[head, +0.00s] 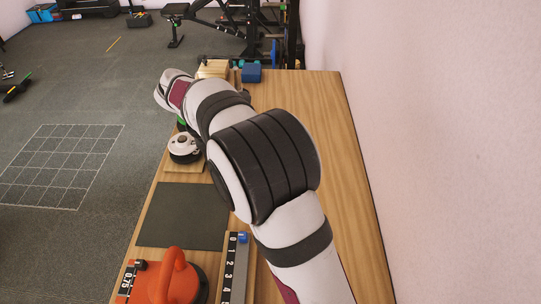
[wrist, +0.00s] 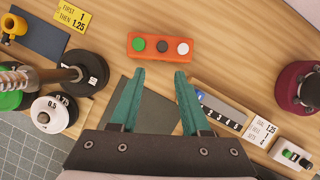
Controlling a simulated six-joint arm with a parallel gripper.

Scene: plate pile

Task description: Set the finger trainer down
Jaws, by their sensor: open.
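My gripper (wrist: 159,74) is open in the wrist view, with its two green fingers apart and nothing between them. A small white and green device with dark buttons (wrist: 290,153), which looks like the finger trainer, lies on the wooden table at the lower right of the wrist view. It is apart from my gripper. An orange block with green, black and white round tops (wrist: 142,53) sits just beyond my fingertips. In the head view my arm hides the gripper, and I cannot make out the trainer there.
A dark mat (head: 183,216) lies on the table (head: 345,150). Weight plates (wrist: 82,68) stand at the left of the wrist view. A number strip (wrist: 222,112) and a card (wrist: 259,130) lie right of my fingers. A dark red round thing (wrist: 291,88) stands farther right.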

